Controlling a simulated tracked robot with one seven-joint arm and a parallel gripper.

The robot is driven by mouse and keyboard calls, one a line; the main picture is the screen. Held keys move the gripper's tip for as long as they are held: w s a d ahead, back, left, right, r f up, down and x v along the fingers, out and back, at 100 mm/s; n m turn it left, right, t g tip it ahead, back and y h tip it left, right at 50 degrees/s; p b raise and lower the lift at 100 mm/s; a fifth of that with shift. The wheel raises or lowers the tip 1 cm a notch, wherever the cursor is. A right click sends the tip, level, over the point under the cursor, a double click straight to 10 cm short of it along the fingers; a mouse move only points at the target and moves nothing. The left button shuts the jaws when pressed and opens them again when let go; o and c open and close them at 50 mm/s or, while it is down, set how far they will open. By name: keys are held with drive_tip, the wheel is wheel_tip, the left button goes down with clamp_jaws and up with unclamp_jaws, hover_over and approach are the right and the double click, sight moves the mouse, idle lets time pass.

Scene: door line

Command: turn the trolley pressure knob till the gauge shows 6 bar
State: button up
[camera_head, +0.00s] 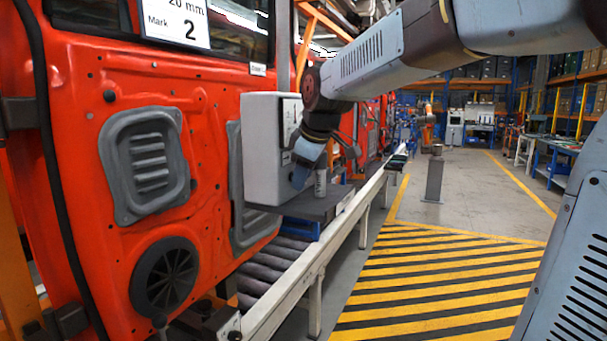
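A light grey box (262,150) stands on a dark shelf (318,204) beside the conveyor. A white panel shows on its narrow right-hand face, partly hidden behind my arm. I cannot make out the pressure knob or the gauge; the panel face is seen at a steep angle and my wrist covers part of it. My gripper (303,172) is in front of that face, pointing down and to the left, close to the box. I cannot tell whether it touches anything or whether its fingers are apart. A small white cylinder (320,184) stands on the shelf just right of it.
A large red door (90,140) with a "Mark 2" sign (177,20) fills the left. A roller conveyor (272,265) runs back beneath the shelf. Yellow-black striped floor (440,280) lies clear at right. A grey post (434,178) stands farther back.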

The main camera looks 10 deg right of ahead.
drive_tip(key=shift+c, duration=1.4)
drive_tip(key=shift+w+d+m+g+y, duration=0.15)
drive_tip(key=shift+m+g+y, duration=0.25)
drive_tip(key=shift+g+y, duration=0.55)
drive_tip(key=o, duration=0.8)
drive_tip(key=shift+r, duration=0.1)
drive_tip(key=v, duration=1.3)
drive_tip(key=shift+w+r, duration=0.1)
drive_tip(key=shift+r, duration=0.25)
